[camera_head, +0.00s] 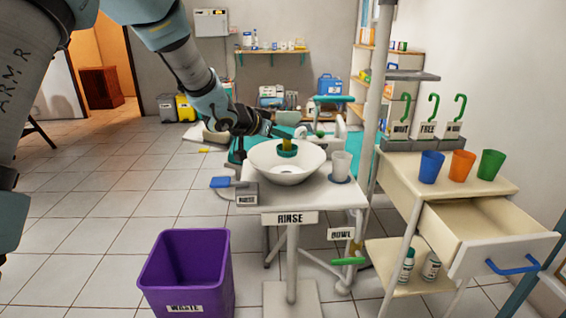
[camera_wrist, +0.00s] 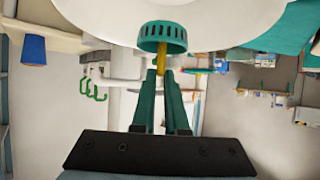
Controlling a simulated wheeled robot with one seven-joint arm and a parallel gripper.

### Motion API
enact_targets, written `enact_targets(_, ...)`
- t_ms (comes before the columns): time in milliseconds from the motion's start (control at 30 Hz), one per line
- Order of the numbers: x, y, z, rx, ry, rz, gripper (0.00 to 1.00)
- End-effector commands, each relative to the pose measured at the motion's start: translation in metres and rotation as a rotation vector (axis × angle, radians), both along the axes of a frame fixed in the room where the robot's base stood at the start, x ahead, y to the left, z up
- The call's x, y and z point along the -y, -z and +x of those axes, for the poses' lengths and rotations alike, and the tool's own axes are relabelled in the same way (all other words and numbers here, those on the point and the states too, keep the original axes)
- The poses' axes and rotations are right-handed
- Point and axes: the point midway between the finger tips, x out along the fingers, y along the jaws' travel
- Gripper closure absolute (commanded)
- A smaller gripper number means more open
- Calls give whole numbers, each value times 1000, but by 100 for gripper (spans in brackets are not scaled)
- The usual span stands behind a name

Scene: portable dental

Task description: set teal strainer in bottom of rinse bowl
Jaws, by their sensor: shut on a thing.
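The teal strainer (camera_head: 287,150) is a short slotted cup with a yellow stem standing up from it. In the head view it is over the white rinse bowl (camera_head: 268,172), near the bowl's back rim. My gripper (camera_head: 274,132) reaches in from the left and is shut on the yellow stem. In the wrist view the strainer (camera_wrist: 163,38) hangs from the tips of my gripper (camera_wrist: 161,75), with the white bowl (camera_wrist: 215,22) behind it. The bottom of the bowl is mostly hidden, and I cannot tell the exact height of the strainer above it.
The bowl stands on a small white table labelled RINSE (camera_head: 290,218). A white cup (camera_head: 341,164) is right of the bowl. A purple waste bin (camera_head: 187,272) stands in front; an open drawer (camera_head: 497,235) juts out at right.

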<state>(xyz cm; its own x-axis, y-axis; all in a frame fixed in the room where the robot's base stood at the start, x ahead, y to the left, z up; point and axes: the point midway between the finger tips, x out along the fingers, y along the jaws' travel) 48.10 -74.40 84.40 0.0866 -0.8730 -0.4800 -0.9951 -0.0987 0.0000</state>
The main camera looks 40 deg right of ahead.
Motion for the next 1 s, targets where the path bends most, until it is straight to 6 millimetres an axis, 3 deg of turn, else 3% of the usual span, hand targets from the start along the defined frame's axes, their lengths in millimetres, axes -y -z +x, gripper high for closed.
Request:
enact_targets(33, 0, 12, -1, -2, 1, 1, 100)
enact_targets(267, 0, 30, 0, -1, 0, 0, 100)
enact_targets(500, 0, 61, 0, -1, 0, 2, 100)
enact_targets(867, 0, 65, 0, 1, -1, -1, 100)
enact_targets(900, 0, 65, 0, 1, -1, -1, 87)
enact_targets(1000, 0, 65, 0, 1, -1, -1, 76)
